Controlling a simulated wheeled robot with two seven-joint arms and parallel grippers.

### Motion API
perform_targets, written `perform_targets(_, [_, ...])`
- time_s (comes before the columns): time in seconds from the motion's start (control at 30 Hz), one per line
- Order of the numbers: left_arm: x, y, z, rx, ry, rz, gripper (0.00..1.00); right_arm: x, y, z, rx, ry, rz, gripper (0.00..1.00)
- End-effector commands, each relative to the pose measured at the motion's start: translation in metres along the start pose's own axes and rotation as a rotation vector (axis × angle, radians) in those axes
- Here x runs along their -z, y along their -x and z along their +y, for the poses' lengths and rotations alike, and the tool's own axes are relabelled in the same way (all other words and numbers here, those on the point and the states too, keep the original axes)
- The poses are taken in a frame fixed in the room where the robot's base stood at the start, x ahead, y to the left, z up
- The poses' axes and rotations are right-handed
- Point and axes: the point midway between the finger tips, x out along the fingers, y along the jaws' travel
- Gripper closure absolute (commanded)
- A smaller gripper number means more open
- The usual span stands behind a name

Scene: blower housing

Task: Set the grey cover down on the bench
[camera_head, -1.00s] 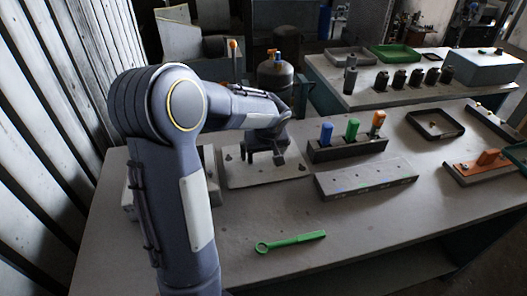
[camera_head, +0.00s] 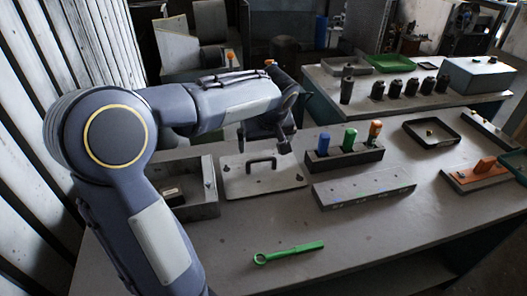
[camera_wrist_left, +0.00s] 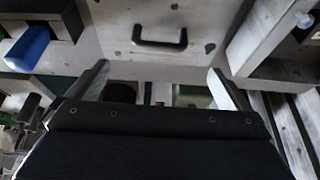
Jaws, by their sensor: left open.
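The grey cover (camera_head: 242,182) is a flat light plate with a dark handle (camera_head: 262,162). It lies flat on the bench (camera_head: 230,240), beside the grey box at its left. My left gripper (camera_head: 284,148) is above and behind the handle, apart from it. In the left wrist view the open fingers (camera_wrist_left: 160,80) have nothing between them, and the cover (camera_wrist_left: 115,18) with its handle (camera_wrist_left: 160,38) lies beyond them. My right gripper is not in view.
An open grey box (camera_head: 208,205) with a small part inside stands left of the cover. A dark rack (camera_head: 340,163) with blue, green and orange tools stands right. A grey block (camera_head: 365,195) and a green wrench (camera_head: 290,252) lie in front.

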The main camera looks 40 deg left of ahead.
Motion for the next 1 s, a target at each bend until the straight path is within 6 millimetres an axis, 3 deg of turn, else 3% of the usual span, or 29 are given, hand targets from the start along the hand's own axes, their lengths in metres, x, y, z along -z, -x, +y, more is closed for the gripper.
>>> perform_targets(0.17, [-0.003,0.007,-0.001,-0.008,-0.006,-0.006,0.0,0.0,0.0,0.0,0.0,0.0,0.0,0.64])
perform_targets(0.27, [-0.019,0.012,-0.011,-0.054,-0.046,-0.043,0.0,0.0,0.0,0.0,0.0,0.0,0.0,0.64])
perform_targets(0.37, [-0.057,0.024,-0.028,-0.159,-0.141,-0.104,0.0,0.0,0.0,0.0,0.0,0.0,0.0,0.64])
perform_targets(0.5, [-0.13,0.044,-0.051,-0.362,-0.316,-0.159,0.0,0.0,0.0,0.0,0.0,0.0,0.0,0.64])
perform_targets(0.7, [-0.217,0.058,-0.067,-0.587,-0.515,-0.131,0.0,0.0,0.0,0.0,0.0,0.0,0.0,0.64])
perform_targets(0.83, [-0.246,0.058,-0.07,-0.657,-0.58,-0.101,0.0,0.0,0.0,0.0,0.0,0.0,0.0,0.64])
perform_targets(1.0, [-0.256,0.058,-0.07,-0.678,-0.605,-0.092,0.0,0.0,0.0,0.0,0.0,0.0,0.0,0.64])
